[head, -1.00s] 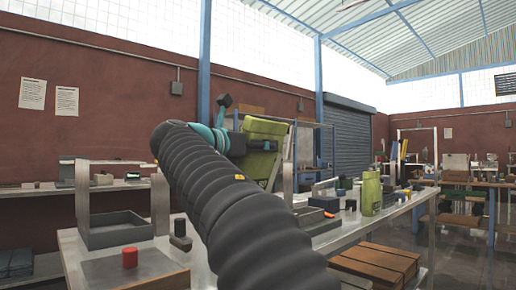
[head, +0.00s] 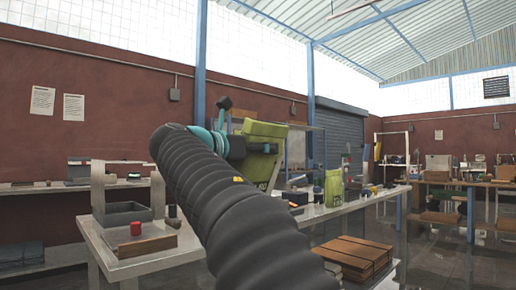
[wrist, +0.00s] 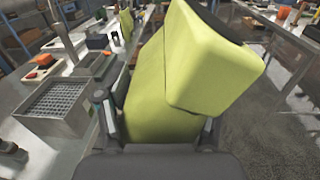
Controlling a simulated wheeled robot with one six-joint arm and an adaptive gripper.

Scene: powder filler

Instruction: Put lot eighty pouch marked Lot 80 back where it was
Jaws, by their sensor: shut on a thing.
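A yellow-green pouch (head: 262,138) is held up in the air by my gripper (head: 232,143), above table height. Dark marking shows low on it in the head view, too small to read. In the wrist view the held pouch (wrist: 160,85) fills the middle, tilted, with my gripper (wrist: 157,122) shut on its lower part, one finger on each side. A second green pouch (head: 333,188) stands upright on the long table; it also shows small at the top of the wrist view (wrist: 127,24).
The long table (head: 338,207) carries small items. Brown slatted boards (head: 355,255) lie low beneath. Open floor lies at the right.

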